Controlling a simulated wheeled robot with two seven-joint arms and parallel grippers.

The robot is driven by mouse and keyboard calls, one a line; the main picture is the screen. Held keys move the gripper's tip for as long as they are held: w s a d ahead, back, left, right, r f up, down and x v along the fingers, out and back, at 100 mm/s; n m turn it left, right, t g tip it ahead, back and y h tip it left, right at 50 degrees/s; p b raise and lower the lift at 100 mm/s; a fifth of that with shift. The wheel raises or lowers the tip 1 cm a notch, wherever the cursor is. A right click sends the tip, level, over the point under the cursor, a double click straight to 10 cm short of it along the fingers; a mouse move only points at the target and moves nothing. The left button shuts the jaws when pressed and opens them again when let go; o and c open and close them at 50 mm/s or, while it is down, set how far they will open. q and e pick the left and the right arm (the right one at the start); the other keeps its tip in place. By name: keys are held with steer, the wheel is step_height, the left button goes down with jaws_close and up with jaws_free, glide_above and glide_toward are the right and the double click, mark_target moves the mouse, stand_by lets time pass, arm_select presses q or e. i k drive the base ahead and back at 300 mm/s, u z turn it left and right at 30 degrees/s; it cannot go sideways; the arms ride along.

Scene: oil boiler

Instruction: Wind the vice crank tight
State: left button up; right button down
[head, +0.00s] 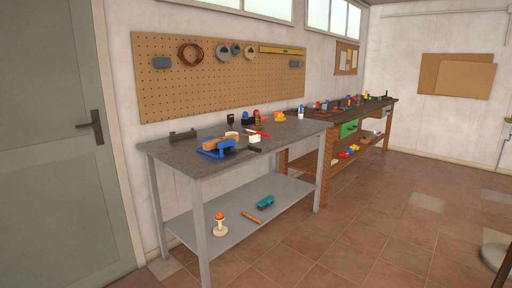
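A blue vice (222,149) sits on the near left part of the grey workbench top (200,166). A brown wooden block (214,144) lies in or across it; I cannot tell whether the jaws touch it. The vice's crank is too small to make out for certain at this distance. Neither of my grippers shows in the head view.
A dark bracket-like item (183,135), red-handled pliers (257,133) and several small items share the bench top. The lower shelf (235,228) holds a few objects. A brick-legged bench (368,112) stands beyond. The tiled floor (345,245) in front is clear.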

mark_target(237, 151)
steer(key=k, duration=0.65)
steer(key=z, duration=0.6)
steer(key=i, duration=2.45)
steer(key=u, duration=1.5)
steer(key=i, duration=0.55)
steer(key=u, duration=0.45)
